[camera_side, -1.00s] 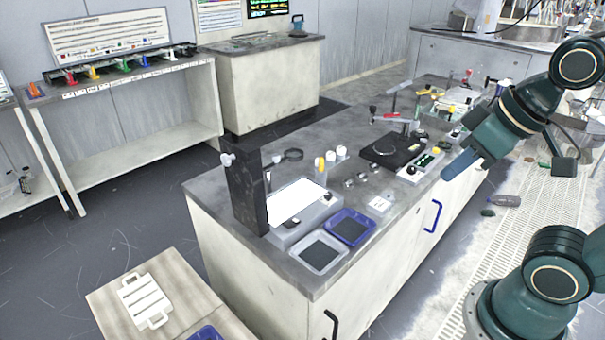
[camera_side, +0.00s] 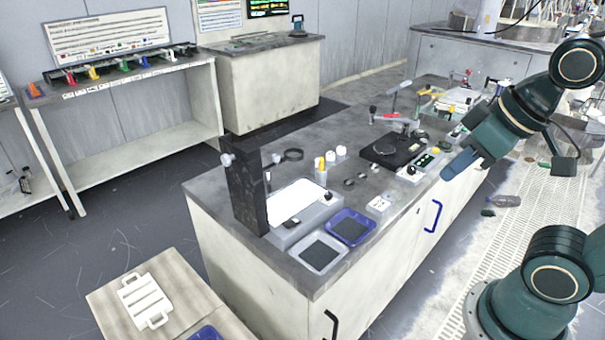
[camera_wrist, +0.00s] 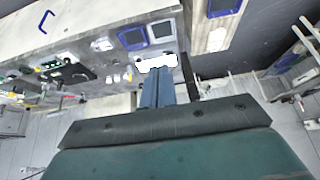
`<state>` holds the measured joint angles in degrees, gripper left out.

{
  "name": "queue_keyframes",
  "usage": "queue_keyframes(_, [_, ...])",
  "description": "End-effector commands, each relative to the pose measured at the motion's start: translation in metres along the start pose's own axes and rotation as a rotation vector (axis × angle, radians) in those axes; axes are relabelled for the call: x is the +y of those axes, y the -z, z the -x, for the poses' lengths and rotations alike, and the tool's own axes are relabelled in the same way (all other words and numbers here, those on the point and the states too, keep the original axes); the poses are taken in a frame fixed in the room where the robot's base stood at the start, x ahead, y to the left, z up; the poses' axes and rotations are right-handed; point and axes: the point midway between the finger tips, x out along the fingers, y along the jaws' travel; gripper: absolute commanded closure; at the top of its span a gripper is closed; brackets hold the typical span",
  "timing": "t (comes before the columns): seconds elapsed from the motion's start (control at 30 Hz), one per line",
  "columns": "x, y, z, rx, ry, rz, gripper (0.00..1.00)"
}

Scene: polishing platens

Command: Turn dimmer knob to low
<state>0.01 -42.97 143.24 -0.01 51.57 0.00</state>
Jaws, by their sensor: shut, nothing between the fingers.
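A light box with a bright white panel (camera_side: 297,196) stands on the grey bench in the side view. A small black knob (camera_side: 328,196) sits on its casing near the panel's right corner; I cannot read its setting. In the wrist view the bright panel (camera_wrist: 157,63) shows just beyond my fingertips, with the knob too small to make out. My gripper (camera_side: 447,175) is shut and empty, held in the air over the bench's right front edge, well to the right of the light box. Its blue fingers are together in the wrist view (camera_wrist: 157,78).
A dark upright post (camera_side: 245,185) rises at the light box's left. A blue-rimmed tray (camera_side: 371,231) and a pale tray (camera_side: 341,262) lie in front. White-capped bottles (camera_side: 341,151) stand behind. A black polishing unit (camera_side: 388,149) lies between the bottles and my gripper.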

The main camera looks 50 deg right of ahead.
Motion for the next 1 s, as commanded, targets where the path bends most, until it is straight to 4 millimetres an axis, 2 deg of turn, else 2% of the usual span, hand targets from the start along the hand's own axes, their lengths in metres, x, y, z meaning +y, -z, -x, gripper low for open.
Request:
queue_keyframes(0.03, [0.000,0.000,0.000,0.000,0.000,0.000,0.94])
queue_keyframes(0.23, [0.001,0.005,0.000,-0.006,-0.002,-0.015,0.56])
queue_keyframes(0.43, [0.004,0.026,-0.002,-0.034,-0.009,-0.081,0.56])
queue_keyframes(0.67, [0.011,0.068,-0.011,-0.086,-0.028,-0.217,0.56])
queue_keyframes(1.0, [0.029,0.130,-0.044,-0.162,-0.066,-0.433,0.56])
